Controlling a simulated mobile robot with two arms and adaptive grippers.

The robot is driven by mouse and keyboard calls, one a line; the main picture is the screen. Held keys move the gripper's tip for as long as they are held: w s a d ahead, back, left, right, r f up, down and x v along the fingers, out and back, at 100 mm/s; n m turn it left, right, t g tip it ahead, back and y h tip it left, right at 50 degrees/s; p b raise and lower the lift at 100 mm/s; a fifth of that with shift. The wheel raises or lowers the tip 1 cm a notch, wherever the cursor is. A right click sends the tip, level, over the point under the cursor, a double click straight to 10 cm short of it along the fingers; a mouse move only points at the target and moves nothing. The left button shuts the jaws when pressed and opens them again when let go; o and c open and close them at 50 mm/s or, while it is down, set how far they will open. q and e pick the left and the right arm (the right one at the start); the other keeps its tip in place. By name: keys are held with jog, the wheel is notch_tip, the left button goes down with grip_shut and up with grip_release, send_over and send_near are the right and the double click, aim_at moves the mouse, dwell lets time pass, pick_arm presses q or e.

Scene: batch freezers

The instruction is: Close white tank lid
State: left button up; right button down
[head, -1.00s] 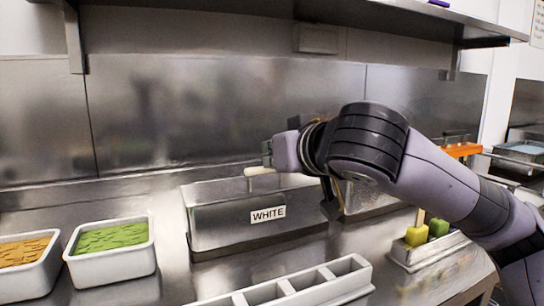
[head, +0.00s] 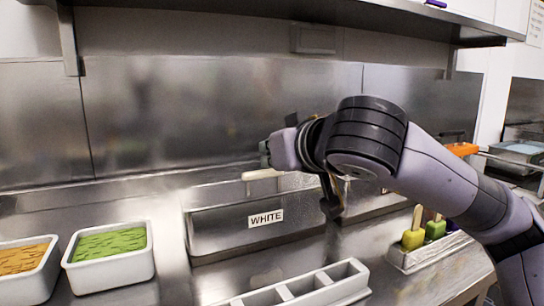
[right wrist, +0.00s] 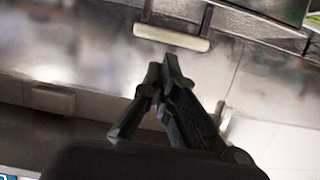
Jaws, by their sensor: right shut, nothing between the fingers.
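The white tank (head: 225,236) is a steel box labelled WHITE, standing on the counter in the middle of the head view. Its lid (head: 296,182) is steel with a pale bar handle (head: 262,174) above the tank's top. My right arm hides part of the lid, and I cannot tell whether it lies flat. The handle also shows at the top of the right wrist view (right wrist: 172,38). My right gripper (head: 265,152) is shut and empty, just behind and above the handle in the head view. Its fingertips (right wrist: 163,66) appear apart from the handle. My left gripper is not in view.
White tubs with green bars (head: 110,243) and orange bars (head: 22,260) stand at left. A white divided tray (head: 305,288) is in front. A steel holder (head: 430,258) with popsicles is at right. An overhead shelf (head: 300,12) runs along the back wall.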

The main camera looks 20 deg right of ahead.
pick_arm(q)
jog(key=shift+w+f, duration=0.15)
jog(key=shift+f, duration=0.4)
pick_arm(e)
jog(key=s+f, duration=0.1)
jog(key=s, duration=0.8)
jog(key=shift+s+d+f, duration=0.15)
jog(key=shift+s+f, duration=0.15)
jog(key=shift+s, duration=0.05)
